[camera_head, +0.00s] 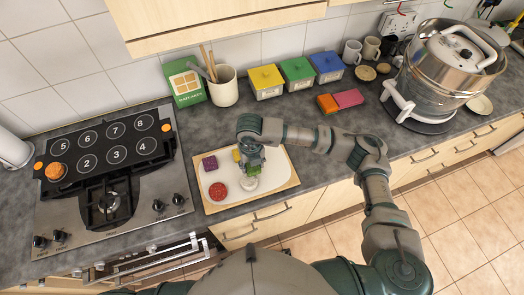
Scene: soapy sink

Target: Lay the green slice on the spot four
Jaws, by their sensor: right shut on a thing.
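The black griddle plate (102,150) with numbered spots lies on the stove. Spot four (146,147) is bare, at its right front. My right gripper (251,167) is over the cutting board (285,182), pointing down. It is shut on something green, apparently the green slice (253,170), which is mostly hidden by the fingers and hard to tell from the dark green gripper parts. A pale round piece (249,184) lies just below the fingertips; I cannot tell whether they touch. My left gripper is out of view.
A red round slice (218,190), a purple piece (209,163) and a yellow piece (236,155) lie on the board. An orange slice (55,171) sits at the griddle's left front. Lidded boxes (297,74) and a utensil crock (224,88) stand behind.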

